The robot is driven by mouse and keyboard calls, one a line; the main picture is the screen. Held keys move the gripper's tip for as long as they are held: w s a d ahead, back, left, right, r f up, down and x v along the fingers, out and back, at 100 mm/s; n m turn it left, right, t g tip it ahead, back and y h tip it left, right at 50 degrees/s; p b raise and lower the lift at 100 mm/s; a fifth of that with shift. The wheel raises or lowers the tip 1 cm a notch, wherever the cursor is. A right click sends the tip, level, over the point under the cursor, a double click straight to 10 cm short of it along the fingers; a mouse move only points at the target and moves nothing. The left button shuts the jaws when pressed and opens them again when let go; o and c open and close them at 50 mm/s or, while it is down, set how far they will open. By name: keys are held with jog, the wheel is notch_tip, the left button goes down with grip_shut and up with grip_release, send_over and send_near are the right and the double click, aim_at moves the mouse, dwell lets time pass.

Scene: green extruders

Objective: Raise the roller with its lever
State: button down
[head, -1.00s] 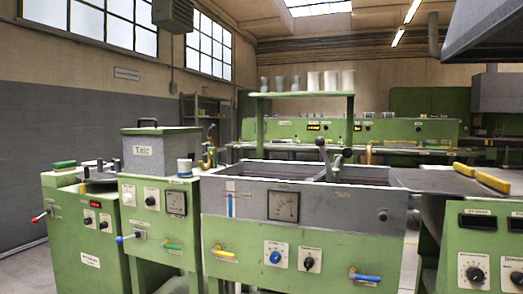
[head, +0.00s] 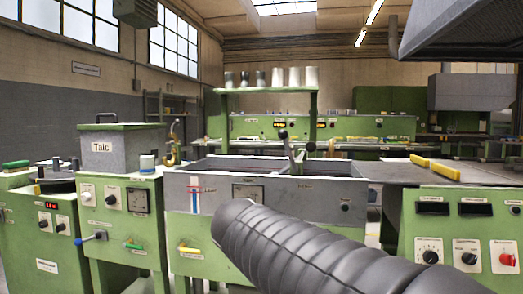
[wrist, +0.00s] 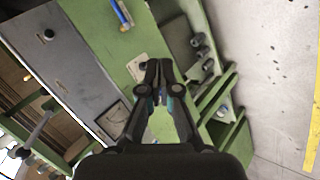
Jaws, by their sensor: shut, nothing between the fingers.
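The grey trough (head: 335,190) on a green machine stands in the middle of the head view. A lever (head: 287,148) with a dark knob rises above it, tilted to the left. In the wrist view, a bar with a dark knob (wrist: 48,105), apparently this lever, lies at the left over the trough. I cannot make out the roller. My gripper (wrist: 159,62) points at the green front panel, right of the bar and apart from it. Its fingers are together and hold nothing. In the head view my grey ribbed arm covers part of the front panel, and my gripper cannot be seen.
The Talc box (head: 117,150) and a brass clamp-like fitting (head: 173,145) stand left of the trough. A grey tabletop (head: 395,172) adjoins at right. Bare floor (wrist: 275,80) shows beside the machine.

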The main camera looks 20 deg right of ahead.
jog(key=w+a+r+n+t+h+b, duration=0.1)
jog(key=w+r+n+h, duration=0.1)
jog(key=w+r+h, duration=0.4)
jog(key=w+a+r+n+t+h+b, duration=0.1)
jog(key=w+r+h, duration=0.5)
jog(key=w+r, duration=0.7)
jog(key=w+n+t, duration=0.1)
jog(key=w, duration=0.5)
jog(key=shift+w+a+r+n, duration=0.3)
jog(key=shift+w+r+n, duration=0.05)
jog(key=shift+w+n, duration=0.05)
jog(key=shift+d, duration=0.1)
jog(key=s+r+p+x, duration=0.1)
jog(key=s+x, duration=0.1)
jog(key=x, duration=1)
jog(key=shift+d+r, duration=0.25)
jog(key=shift+d, duration=0.4)
jog(key=shift+r, duration=0.1)
